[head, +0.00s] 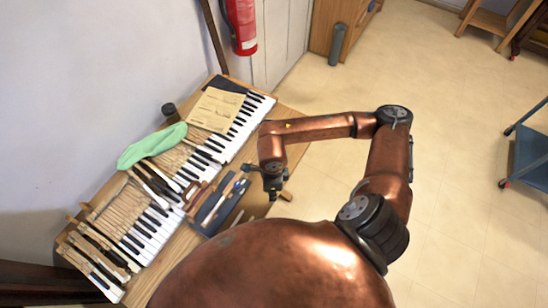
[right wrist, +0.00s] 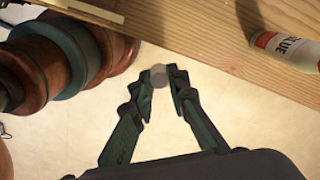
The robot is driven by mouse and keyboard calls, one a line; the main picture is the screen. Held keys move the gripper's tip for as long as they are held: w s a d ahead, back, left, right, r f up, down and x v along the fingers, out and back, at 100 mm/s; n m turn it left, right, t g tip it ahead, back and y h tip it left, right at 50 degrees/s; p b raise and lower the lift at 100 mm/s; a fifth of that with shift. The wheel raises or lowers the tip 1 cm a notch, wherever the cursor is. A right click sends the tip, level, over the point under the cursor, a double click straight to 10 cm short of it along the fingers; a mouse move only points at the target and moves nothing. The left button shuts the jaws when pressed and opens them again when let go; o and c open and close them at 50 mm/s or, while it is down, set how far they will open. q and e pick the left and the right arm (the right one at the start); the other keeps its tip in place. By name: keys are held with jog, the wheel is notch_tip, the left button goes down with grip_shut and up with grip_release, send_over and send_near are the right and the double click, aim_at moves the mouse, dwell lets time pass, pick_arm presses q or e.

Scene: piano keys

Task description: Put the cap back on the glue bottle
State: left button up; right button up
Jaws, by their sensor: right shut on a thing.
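In the head view this gripper (head: 273,194) hangs at the front edge of the wooden table. The white glue bottle (right wrist: 288,50) with a red and dark label is on the tabletop at the upper right of the right wrist view, apart from the gripper. The frame cuts it off, and its nozzle is not clear. I cannot make the bottle out in the head view. My left gripper is not in view.
The wooden table (head: 290,115) carries a piano keyboard (head: 150,228), a dark tool tray (head: 218,207), a green cloth (head: 150,146) and a paper sheet (head: 216,108). A fire extinguisher (head: 241,26) hangs on the wall. Open floor lies right of the table.

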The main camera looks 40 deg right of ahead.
jog(key=w+a+f+n, duration=0.1)
jog(key=w+f+n, duration=0.1)
jog(key=n, duration=1)
jog(key=w+a+f+n, duration=0.2)
jog(key=w+n, duration=0.1)
jog(key=n, duration=0.9)
jog(key=shift+w, duration=0.25)
jog(key=shift+a+f, duration=0.1)
